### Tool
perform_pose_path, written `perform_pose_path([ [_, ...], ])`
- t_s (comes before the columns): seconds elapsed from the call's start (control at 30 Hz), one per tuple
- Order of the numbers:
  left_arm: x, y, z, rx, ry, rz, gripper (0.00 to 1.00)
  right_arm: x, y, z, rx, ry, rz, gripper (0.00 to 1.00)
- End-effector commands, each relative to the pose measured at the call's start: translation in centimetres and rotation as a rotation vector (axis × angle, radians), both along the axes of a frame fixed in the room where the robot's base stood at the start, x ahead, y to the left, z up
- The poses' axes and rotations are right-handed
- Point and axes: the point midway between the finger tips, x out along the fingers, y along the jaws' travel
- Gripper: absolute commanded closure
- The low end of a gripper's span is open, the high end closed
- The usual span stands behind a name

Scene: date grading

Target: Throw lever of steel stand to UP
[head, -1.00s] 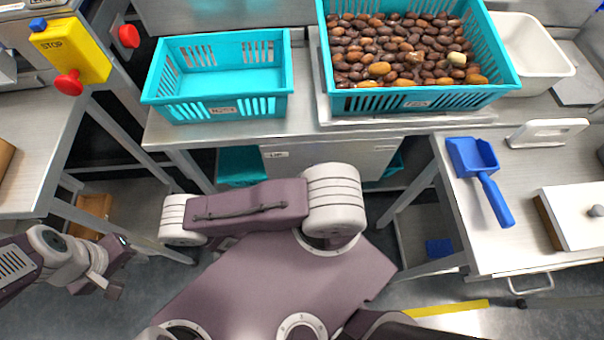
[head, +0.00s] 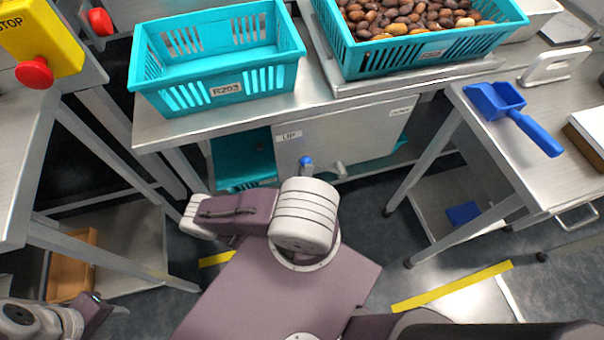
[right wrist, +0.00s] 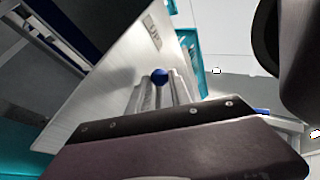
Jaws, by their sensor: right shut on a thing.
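The steel stand (head: 350,135) carries the crates and has a front panel with an "UP" label (head: 289,136) at its left. The lever's blue ball knob (head: 305,161) shows below and just right of that label. In the right wrist view the blue knob (right wrist: 160,76) stands between the fingertips of my right gripper (right wrist: 160,92), which is shut on the lever. The lever's shaft is mostly hidden by the fingers. In the head view my arm hides most of that gripper. My left gripper (head: 95,308) is at the lower left, away from the stand; its jaws are unclear.
An empty teal crate (head: 228,88) and a teal crate of dates (head: 430,50) stand on top. A yellow stop box with a red button (head: 34,72) is at upper left. A blue scoop (head: 510,105) lies on the right table (head: 540,180). Table legs flank the stand.

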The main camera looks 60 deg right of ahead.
Motion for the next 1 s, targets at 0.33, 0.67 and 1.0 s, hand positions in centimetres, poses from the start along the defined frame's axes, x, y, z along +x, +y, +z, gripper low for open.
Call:
perform_pose_path([
  [0.33,0.00,0.00,-0.53,0.000,0.000,0.000,0.64,0.09,-0.02,-0.41,-0.012,0.017,0.004,1.00],
  [0.67,0.00,0.01,-0.55,0.000,0.000,0.000,0.64,0.10,-0.02,-0.46,-0.012,0.017,0.003,0.54],
  [1.0,0.01,0.00,-0.83,0.000,0.000,0.000,0.64,0.02,-0.01,-0.70,-0.013,0.017,0.001,0.54],
])
